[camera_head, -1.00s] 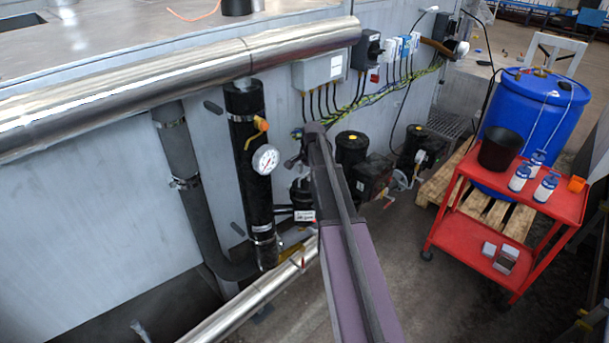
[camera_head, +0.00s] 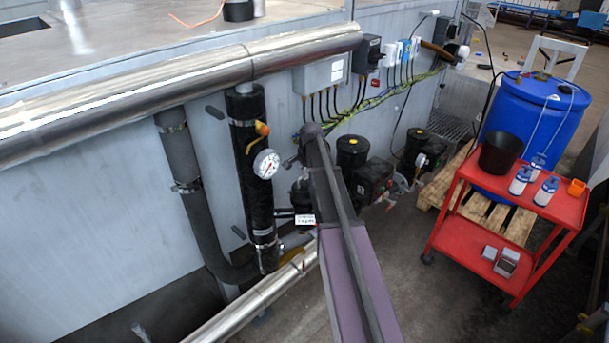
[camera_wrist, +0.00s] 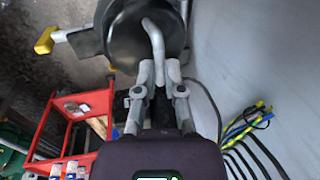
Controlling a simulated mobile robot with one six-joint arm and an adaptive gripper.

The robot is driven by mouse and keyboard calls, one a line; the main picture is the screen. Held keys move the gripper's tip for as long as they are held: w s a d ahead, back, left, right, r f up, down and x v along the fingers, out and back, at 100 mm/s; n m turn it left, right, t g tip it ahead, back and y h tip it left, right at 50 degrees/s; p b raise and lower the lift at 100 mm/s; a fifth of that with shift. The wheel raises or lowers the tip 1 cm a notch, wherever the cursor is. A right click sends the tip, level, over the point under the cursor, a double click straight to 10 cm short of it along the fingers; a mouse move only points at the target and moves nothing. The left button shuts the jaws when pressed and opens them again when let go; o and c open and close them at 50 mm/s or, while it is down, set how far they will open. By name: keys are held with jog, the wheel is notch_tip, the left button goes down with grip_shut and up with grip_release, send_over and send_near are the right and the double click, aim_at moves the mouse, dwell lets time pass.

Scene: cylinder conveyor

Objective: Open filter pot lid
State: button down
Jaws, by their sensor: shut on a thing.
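In the wrist view, the filter pot lid (camera_wrist: 140,45) is a dark round cap with a bent grey handle (camera_wrist: 153,35) across it. My gripper (camera_wrist: 160,74) is shut on the lower end of this handle. The lid's top edge is cut off by the frame, and I cannot tell whether it is seated on the pot. In the head view, the black filter pot (camera_head: 301,196) is low beside the wall, partly behind my arm.
A yellow-handled valve (camera_wrist: 45,40) is beside the lid. A grey wall (camera_wrist: 260,50) and cables (camera_wrist: 248,122) are on the right. In the head view, a pressure gauge (camera_head: 266,164) is left of my arm, black pump motors (camera_head: 352,150) and a red cart (camera_head: 500,215) right.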

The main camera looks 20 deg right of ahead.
jog(key=c, duration=0.7)
grip_release()
jog(key=shift+w+f, duration=0.1)
jog(key=shift+w, duration=0.05)
jog(key=shift+s+a, duration=0.4)
jog(key=shift+a, duration=0.05)
jog(key=s+a+n, duration=0.4)
jog(key=s+a, duration=0.3)
jog(key=s, duration=0.1)
jog(key=s+a+n+g, duration=0.1)
jog(key=s+a+n, duration=0.4)
jog(key=s+a, duration=0.2)
jog(key=s+a+n+g, duration=0.1)
jog(key=s+a+n, duration=0.4)
jog(key=s, duration=0.6)
jog(key=shift+s+a+f+h, duration=0.15)
jog(key=shift+a+h, duration=0.25)
jog(key=shift+a, duration=1)
grip_shut()
